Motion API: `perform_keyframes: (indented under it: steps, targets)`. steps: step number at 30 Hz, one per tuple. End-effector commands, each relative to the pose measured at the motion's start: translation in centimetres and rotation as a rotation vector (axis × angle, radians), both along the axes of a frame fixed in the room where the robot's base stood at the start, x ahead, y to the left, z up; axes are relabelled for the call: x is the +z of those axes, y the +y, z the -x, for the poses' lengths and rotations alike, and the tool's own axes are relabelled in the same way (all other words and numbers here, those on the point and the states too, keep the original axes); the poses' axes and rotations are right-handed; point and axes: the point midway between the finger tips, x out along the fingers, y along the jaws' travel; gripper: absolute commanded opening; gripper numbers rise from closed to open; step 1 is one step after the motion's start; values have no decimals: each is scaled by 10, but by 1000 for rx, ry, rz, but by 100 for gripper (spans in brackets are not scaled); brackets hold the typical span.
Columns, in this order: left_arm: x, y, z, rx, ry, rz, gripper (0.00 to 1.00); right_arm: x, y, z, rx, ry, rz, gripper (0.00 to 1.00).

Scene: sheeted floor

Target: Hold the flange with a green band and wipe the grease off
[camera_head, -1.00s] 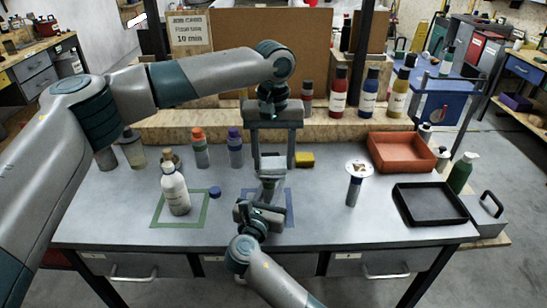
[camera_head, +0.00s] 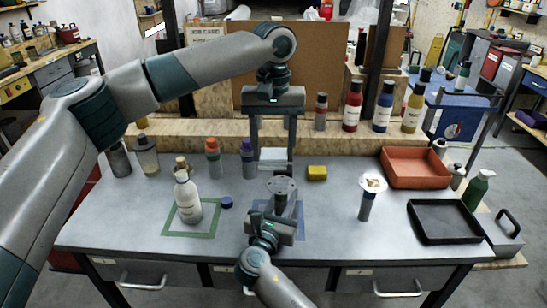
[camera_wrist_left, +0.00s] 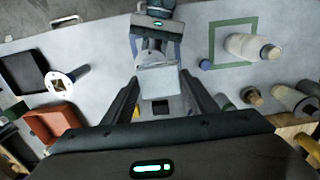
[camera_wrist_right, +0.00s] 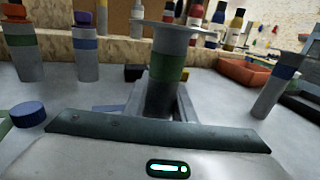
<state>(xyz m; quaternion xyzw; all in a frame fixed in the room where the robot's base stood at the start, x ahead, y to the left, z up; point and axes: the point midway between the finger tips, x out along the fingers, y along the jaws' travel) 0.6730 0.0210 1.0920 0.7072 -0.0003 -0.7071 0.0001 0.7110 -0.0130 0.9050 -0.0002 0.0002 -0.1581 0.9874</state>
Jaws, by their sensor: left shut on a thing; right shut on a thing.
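The flange with a green band (camera_head: 281,187) is a grey stem with a flat disc on top. My right gripper (camera_head: 268,226) is shut on its lower stem and holds it upright. The green band (camera_wrist_right: 168,90) shows clearly in the right wrist view, just above the jaws. My left gripper (camera_head: 275,150), pointing down, is shut on a pale cloth (camera_head: 275,158). The cloth also shows between the fingers in the left wrist view (camera_wrist_left: 159,82). In the head view the cloth is behind the disc. Whether grease is on the disc's top is too small to tell.
A blue-banded flange (camera_head: 368,205) with a brown patch stands to the right. Beyond it are a black tray (camera_head: 440,238) and a red tray (camera_head: 385,162). A yellow sponge (camera_head: 317,173) lies behind. A white bottle (camera_head: 187,200) stands in the green square at left.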

Motion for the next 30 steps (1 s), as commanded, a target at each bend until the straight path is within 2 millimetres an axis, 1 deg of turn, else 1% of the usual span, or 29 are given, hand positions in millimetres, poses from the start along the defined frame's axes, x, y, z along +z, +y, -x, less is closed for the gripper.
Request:
perform_keyframes:
  steps: [3,7,23,24,25,26,30]
  targets:
    - [11,0,0,0,-1,1,28,0,0,0,0,0,0,0]
    - [18,0,0,0,-1,0,28,0,0,0,0,0,0,0]
    - [19,0,0,0,0,0,28,0,0,0,0,0,0,0]
    - [19,0,0,0,0,0,28,1,0,0,1,-1,-1,34]
    - [19,0,0,0,0,0,28,1,0,0,1,-1,-1,41]
    - [19,0,0,0,0,0,28,1,0,0,1,-1,-1,46]
    - [19,0,0,0,0,0,28,0,0,0,0,0,0,46]
